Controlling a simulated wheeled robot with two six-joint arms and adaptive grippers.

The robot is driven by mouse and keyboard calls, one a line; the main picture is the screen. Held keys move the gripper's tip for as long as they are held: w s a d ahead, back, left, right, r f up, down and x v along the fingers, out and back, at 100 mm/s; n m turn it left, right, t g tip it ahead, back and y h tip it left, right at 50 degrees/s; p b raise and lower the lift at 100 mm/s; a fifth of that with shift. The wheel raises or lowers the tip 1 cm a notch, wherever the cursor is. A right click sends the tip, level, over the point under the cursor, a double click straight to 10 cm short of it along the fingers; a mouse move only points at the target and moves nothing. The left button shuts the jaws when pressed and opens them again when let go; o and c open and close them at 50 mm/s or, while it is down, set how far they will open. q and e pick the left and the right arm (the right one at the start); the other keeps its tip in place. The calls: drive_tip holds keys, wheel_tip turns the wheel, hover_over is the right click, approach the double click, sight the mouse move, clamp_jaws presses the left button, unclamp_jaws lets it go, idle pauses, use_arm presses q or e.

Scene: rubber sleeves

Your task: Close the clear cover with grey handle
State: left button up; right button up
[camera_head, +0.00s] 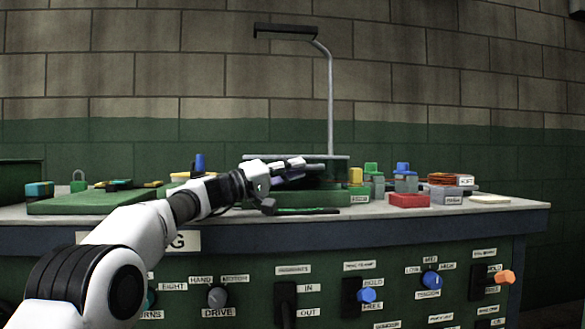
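My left arm reaches in from the lower left. Its gripper (302,166) is over the middle of the bench, beside a dark green machine body (325,173). The fingers are small and seen from behind, so I cannot tell whether they are open or shut. A thin grey bar (338,157) runs level along the top of the machine body, just behind the gripper. I cannot make out a clear cover for certain; my arm and gripper hide part of that area. My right gripper is not in view.
A green board (80,203) lies at the left of the bench. A red block (408,200), a grey box (445,195) and several coloured blocks stand at the right. A lamp post (330,100) rises behind. Knobs and levers line the front panel (255,275).

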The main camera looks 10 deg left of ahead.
use_arm(q)
drive_tip(key=shift+o, duration=0.9)
drive_tip(key=shift+w+f, duration=0.1)
drive_tip(key=shift+f, duration=0.2)
drive_tip(key=shift+r, duration=0.1)
drive_tip(key=shift+a, duration=0.15)
drive_tip(key=v, duration=1.1)
drive_tip(key=shift+s+a, duration=0.15)
drive_tip(key=shift+s, duration=0.25)
